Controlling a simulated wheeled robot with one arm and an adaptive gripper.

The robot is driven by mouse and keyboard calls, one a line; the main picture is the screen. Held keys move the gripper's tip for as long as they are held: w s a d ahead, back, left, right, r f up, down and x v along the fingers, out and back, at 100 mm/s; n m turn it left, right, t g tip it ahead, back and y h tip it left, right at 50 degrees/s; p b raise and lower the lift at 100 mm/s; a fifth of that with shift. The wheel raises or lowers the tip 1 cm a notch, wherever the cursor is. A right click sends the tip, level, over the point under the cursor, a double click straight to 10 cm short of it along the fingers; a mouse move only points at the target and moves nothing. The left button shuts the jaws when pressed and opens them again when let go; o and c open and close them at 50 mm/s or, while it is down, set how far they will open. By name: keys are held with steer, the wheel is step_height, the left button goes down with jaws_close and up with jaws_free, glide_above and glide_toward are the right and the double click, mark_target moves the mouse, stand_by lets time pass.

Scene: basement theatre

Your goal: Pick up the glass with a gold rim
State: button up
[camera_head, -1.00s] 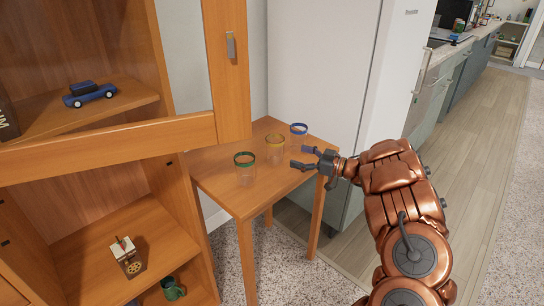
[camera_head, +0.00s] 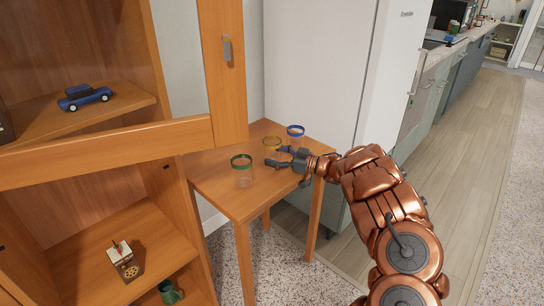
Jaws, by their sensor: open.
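The glass with a gold rim (camera_head: 271,142) stands upright on the small wooden table (camera_head: 215,184), between two other glasses. My gripper (camera_head: 273,156) is open, with its fingers in front of and beside this glass, and they hide part of its body. I cannot tell whether the fingers touch it. A glass with a green rim (camera_head: 242,171) stands nearer and to the left.
A wooden cabinet (camera_head: 110,165) with a raised door frame stands close on the left of the table. It holds a blue toy car (camera_head: 84,97), a small model (camera_head: 123,262) and a green mug (camera_head: 169,292). A white fridge (camera_head: 325,75) stands behind the table.

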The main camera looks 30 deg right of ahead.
steer(key=c, duration=1.4)
steer(key=shift+o, duration=0.2)
steer(key=shift+s+d+r, duration=0.15)
steer(key=shift+s+r, duration=0.3)
steer(key=s+d+r, duration=0.3)
steer(key=s+r, duration=0.4)
steer(key=s, duration=0.5)
steer(key=shift+s, duration=0.4)
